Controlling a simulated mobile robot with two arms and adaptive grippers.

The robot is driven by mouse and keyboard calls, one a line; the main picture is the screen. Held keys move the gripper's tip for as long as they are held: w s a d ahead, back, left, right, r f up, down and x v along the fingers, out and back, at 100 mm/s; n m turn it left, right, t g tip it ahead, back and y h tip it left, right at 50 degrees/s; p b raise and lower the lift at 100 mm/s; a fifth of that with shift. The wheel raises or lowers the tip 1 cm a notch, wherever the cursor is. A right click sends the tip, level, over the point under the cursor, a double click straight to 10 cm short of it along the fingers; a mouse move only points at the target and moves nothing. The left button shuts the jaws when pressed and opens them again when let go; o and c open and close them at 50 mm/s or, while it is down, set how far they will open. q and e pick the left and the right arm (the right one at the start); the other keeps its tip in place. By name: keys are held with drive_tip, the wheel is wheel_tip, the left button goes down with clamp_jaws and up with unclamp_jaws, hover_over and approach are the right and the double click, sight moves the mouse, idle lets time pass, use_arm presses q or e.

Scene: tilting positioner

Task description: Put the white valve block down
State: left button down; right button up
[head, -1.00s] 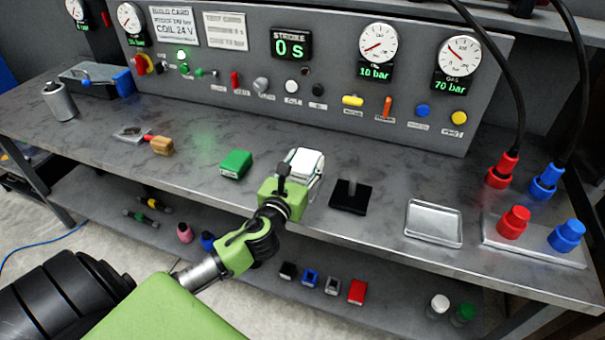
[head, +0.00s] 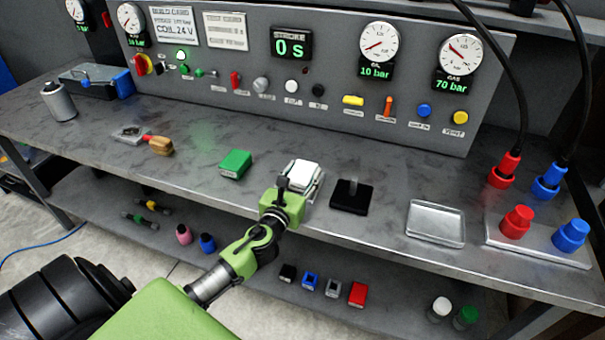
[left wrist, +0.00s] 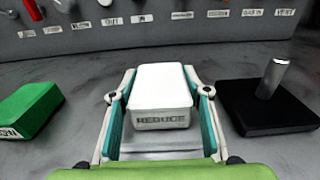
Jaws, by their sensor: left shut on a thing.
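The white valve block (head: 303,174) is between the fingers of my left gripper (head: 300,184), over the front part of the bench (head: 400,190). In the left wrist view the white valve block (left wrist: 161,90) looks level, with "REDUCE" on its near face. The teal-padded fingers of my left gripper (left wrist: 161,108) are shut on its two sides. I cannot tell whether its underside touches the bench top. My right gripper is not in view.
A green block (head: 235,163) lies left of the white block. A black base with an upright post (head: 350,195) stands close on the right. A metal tray (head: 435,222) is farther right. Bare bench top lies behind, before the gauge panel (head: 330,100).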

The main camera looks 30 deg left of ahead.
use_arm(q)
drive_tip(key=c, duration=1.2)
unclamp_jaws()
drive_tip(key=shift+c, duration=0.2)
drive_tip(key=shift+o, duration=0.6)
drive_tip(key=shift+r, duration=0.15)
drive_tip(key=shift+s+d, duration=0.15)
drive_tip(key=shift+s, duration=0.2)
drive_tip(key=b+v, duration=0.1)
drive_tip(key=v, duration=0.9)
drive_tip(key=shift+s+d, duration=0.1)
drive_tip(key=shift+s, duration=0.55)
